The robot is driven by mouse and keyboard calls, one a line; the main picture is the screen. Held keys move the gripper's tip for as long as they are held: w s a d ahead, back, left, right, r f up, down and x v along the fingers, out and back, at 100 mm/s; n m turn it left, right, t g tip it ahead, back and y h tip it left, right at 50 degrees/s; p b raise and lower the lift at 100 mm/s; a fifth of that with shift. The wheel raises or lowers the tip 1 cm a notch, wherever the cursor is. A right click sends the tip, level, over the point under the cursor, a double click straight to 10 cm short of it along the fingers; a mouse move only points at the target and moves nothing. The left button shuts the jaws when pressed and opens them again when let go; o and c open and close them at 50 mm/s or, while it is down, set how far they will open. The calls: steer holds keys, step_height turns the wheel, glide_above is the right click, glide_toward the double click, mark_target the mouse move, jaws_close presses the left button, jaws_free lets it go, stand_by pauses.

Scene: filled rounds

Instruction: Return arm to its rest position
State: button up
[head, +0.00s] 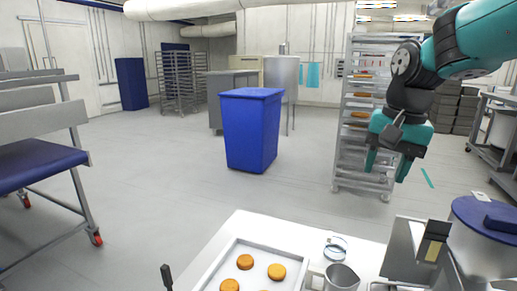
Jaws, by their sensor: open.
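My arm reaches in from the upper right of the head view, teal and dark grey. My gripper (387,172) hangs at its end with two teal fingers pointing down. The fingers are apart and nothing shows between them. It is in the air, above and beyond the white table (240,226), with the tray rack behind it in the picture.
A white tray (214,272) with several orange-brown rounds (276,272) lies on the table. A metal jug (341,278) stands beside it, and a blue-lidded container (485,235) is at right. A blue bin (250,130), a tray rack (352,120) and a blue-topped cart (35,162) stand around open floor.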

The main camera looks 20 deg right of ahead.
steer(key=s+a+f+n+y, duration=0.1)
steer(key=s+a+f+n, duration=0.1)
steer(key=a+n, duration=0.3)
steer(key=s+a+f+n+y, duration=0.1)
steer(key=s+a+f+n, duration=0.2)
steer(key=a+n, duration=0.3)
steer(key=s+a+f+n+g+y, duration=0.1)
steer(key=s+a+f+n, duration=0.2)
steer(key=a, duration=1)
steer(key=s+n+b, duration=0.1)
steer(key=s+n, duration=0.1)
steer(key=n, duration=0.1)
steer(key=shift+a, duration=0.2)
steer(key=shift+s, duration=0.15)
